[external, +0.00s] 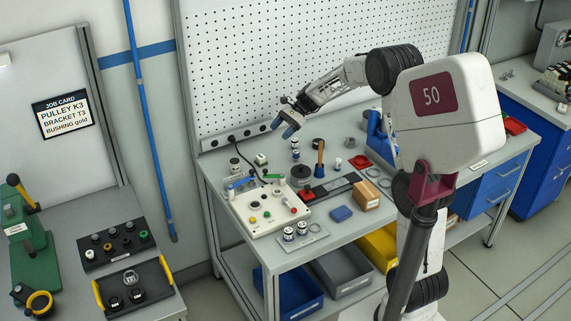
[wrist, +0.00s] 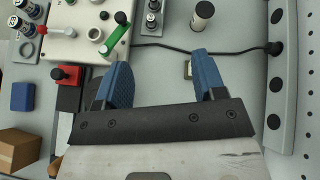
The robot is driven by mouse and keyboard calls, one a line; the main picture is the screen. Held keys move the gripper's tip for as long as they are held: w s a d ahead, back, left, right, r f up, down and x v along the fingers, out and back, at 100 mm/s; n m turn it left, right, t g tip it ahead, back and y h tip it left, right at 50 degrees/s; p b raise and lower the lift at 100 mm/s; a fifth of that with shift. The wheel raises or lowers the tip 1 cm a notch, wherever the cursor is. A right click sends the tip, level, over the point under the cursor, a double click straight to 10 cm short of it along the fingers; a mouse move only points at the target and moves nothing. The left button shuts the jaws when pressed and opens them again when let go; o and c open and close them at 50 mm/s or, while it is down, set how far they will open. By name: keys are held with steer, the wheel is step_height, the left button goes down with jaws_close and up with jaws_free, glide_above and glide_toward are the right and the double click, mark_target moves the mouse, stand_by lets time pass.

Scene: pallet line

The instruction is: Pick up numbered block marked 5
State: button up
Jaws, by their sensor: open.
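A small pale block (external: 261,159) sits at the back left of the bench in the external view. In the wrist view, a small pale block (wrist: 187,69) shows just beside the right-hand fingertip and is partly hidden by it. I cannot read a number on it in either view. My gripper (external: 285,127) is above the back of the bench, pointing down. In the wrist view my gripper (wrist: 160,58) has its two blue fingers spread wide, with nothing held between them.
A white control panel (external: 267,217) stands left of centre. A black-and-white cylinder (wrist: 203,12) and a dark cable (wrist: 222,53) are near the block. A blue block (external: 340,213) and cardboard box (external: 366,195) stand toward the front. The pegboard (external: 300,60) rises behind.

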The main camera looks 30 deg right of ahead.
steer(key=w+f+m+y, duration=0.2)
steer(key=w+f, duration=0.3)
steer(key=w, duration=0.2)
steer(key=shift+w+d+f+m, duration=0.3)
steer(key=shift+w+d, duration=0.1)
steer(key=shift+d, duration=0.05)
steer(key=shift+f, duration=0.1)
glide_toward(261, 156)
steer(key=x, duration=0.3)
steer(key=shift+s+d+f, duration=0.1)
steer(key=shift+s+f, duration=0.1)
steer(key=shift+f, duration=0.1)
steer(key=shift+a+f, duration=0.1)
steer(key=shift+a, duration=0.5)
steer(key=shift+s+a+f, duration=0.1)
steer(key=shift+a+f, duration=0.1)
steer(key=shift+a, duration=0.3)
steer(key=shift+x, duration=2.5)
